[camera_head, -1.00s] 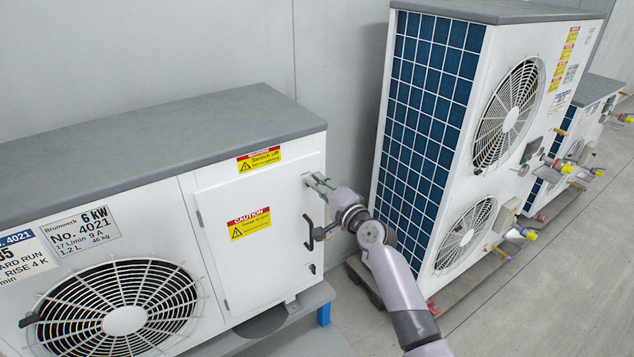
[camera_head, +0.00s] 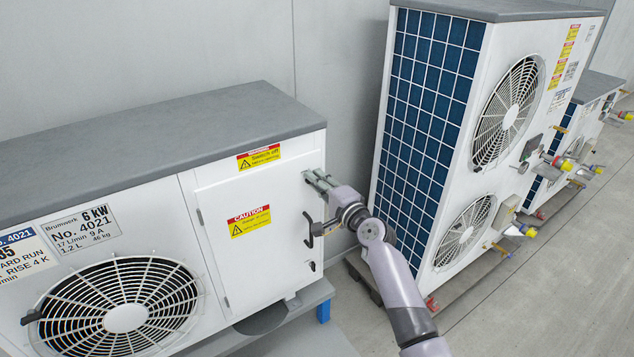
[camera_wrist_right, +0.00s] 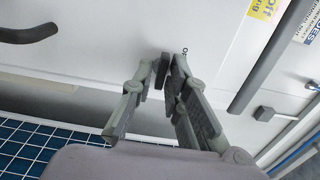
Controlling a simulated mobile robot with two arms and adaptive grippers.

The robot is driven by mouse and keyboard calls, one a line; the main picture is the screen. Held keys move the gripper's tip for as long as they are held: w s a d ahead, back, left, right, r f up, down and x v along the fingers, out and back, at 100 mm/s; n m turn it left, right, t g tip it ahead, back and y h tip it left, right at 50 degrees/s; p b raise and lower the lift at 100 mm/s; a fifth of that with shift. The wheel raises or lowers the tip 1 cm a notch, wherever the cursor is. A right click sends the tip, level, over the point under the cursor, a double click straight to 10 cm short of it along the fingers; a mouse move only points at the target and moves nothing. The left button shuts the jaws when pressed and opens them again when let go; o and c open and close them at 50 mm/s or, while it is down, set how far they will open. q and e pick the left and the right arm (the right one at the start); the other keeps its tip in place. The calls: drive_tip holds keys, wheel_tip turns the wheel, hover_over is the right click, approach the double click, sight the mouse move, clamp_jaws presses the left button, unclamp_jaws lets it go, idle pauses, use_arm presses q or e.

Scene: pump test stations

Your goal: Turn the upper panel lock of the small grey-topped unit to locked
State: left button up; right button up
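The small grey-topped unit (camera_head: 150,145) stands at the left with a white door panel (camera_head: 240,270) at its right end. My right gripper (camera_head: 312,178) is at the upper right of that panel, over the upper panel lock. In the right wrist view my right gripper (camera_wrist_right: 163,75) has its fingertips close around a small dark piece, the upper panel lock (camera_wrist_right: 163,70). The fingers hide most of the lock; part of a marking shows beside it. The lower panel lock (camera_head: 312,266) shows near the panel's bottom right. My left gripper is not in view.
A dark door handle (camera_head: 308,230) sticks out below my right gripper; it also shows in the right wrist view (camera_wrist_right: 28,33). A tall unit with a blue grille (camera_head: 425,90) stands to the right, beyond a gap. Free floor (camera_head: 560,290) lies at lower right.

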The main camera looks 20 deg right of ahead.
drive_tip(key=shift+o, duration=0.9)
drive_tip(key=v, duration=1.2)
